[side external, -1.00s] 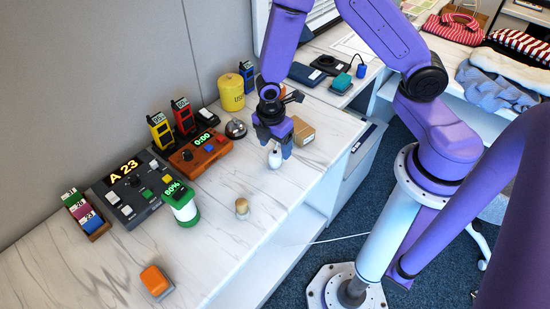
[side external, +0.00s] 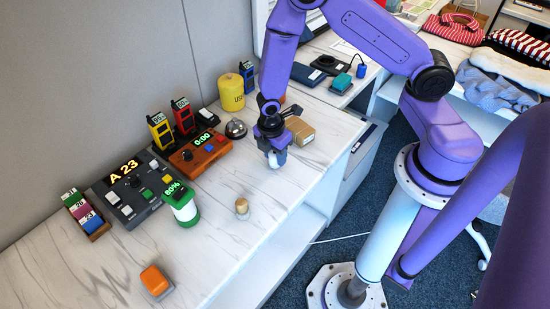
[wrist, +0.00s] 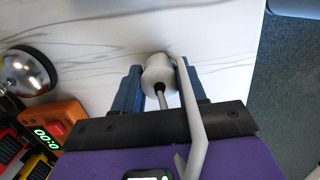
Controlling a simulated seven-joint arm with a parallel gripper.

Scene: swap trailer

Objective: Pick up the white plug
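A bent pale strip (wrist: 194,110) runs beside the right finger in the wrist view.
A cardboard box (side external: 301,132) stands right behind my gripper. A silver dome bell (side external: 236,128), an orange timer box (side external: 194,153) and a yellow canister (side external: 231,93) are to the left. A small beige knob-shaped piece (side external: 242,207) stands nearer the front. The counter's right edge is close.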

